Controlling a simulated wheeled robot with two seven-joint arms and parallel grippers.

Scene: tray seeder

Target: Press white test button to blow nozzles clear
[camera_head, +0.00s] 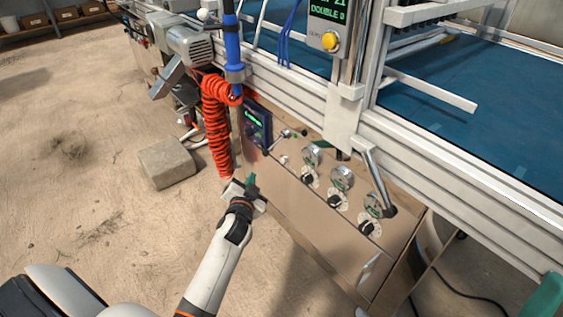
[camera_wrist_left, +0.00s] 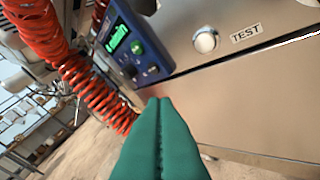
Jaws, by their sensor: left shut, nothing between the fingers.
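The white test button (camera_wrist_left: 205,41) is a round knob in a metal ring on the brushed panel, just left of the TEST label (camera_wrist_left: 246,33) in the left wrist view. In the head view the button (camera_head: 284,159) is small, near the panel's upper left. My left gripper (camera_head: 251,181) is in front of the panel's left edge, lower left of the button. In the left wrist view its green fingers (camera_wrist_left: 161,103) are pressed together and empty, with the tips below and left of the button. A green piece at the head view's lower right corner looks like my right gripper (camera_head: 543,297), mostly cut off.
A blue display box (camera_head: 257,124) and coiled red hose (camera_head: 217,115) are left of the button. Several gauges (camera_head: 342,178) and black knobs line the panel to the right. A white rail (camera_head: 450,165) runs above. A concrete block (camera_head: 166,163) lies on the floor.

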